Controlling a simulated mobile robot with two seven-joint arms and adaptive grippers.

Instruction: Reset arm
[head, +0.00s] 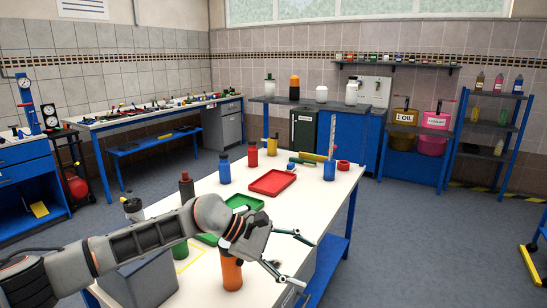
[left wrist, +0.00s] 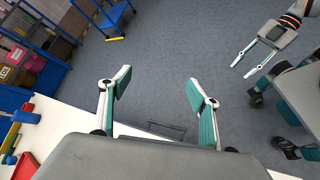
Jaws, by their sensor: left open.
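My left arm comes in from the left of the head view and reaches over the near part of the white table (head: 318,181). My left gripper (head: 306,264) is at the table's right edge, beside an orange bottle (head: 231,272). In the left wrist view the left gripper (left wrist: 158,88) has its fingers wide apart, with only grey floor and the table's edge between and below them. My right gripper (left wrist: 240,70) shows at the upper right of the left wrist view, over the floor, with its two fingers apart and nothing between them.
On the table stand blue (head: 225,169) and red (head: 253,154) bottles, a red tray (head: 271,182) and a green tray (head: 243,201), partly behind my arm. Shelving (head: 490,130) stands at the back right.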

